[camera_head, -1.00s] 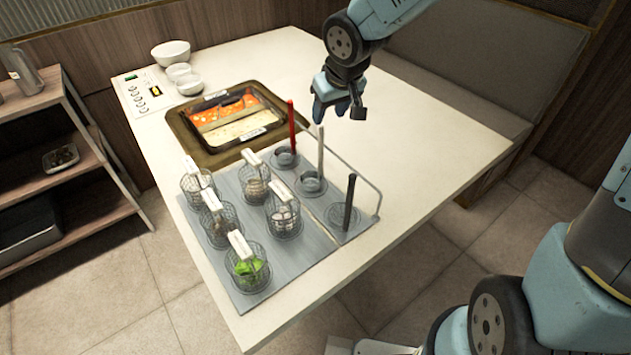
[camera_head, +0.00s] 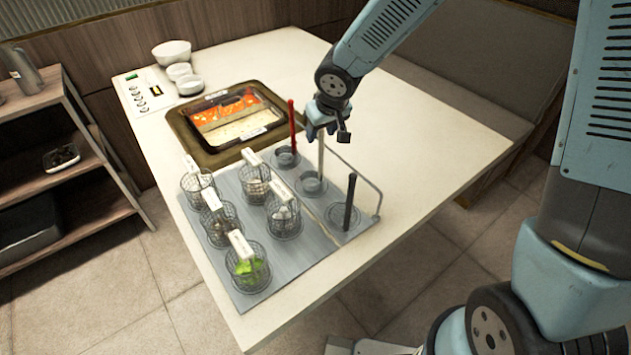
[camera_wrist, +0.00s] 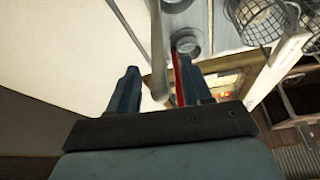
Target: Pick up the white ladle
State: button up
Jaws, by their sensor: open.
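The white ladle (camera_head: 321,155) stands upright in the middle well of the grey rack, between the red ladle (camera_head: 292,125) and the black ladle (camera_head: 350,200). My gripper (camera_head: 326,130) is at the top of the white handle, pointing down, and hides its upper end. In the wrist view the pale handle (camera_wrist: 157,45) runs between my two open fingers, with a gap visible on each side. The red handle (camera_wrist: 178,80) shows close beside the right finger there. I cannot tell whether that finger touches it.
The grey rack (camera_head: 300,262) also holds several wire baskets (camera_head: 284,222) with white tags. A wire rail (camera_head: 372,180) curves along its right side. A divided pot (camera_head: 240,118) sits behind, left of my gripper. The table (camera_head: 430,130) is clear to the right.

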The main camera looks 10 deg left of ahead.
jog(key=shift+x, duration=1.1)
jog(key=shift+c, duration=0.4)
grip_shut()
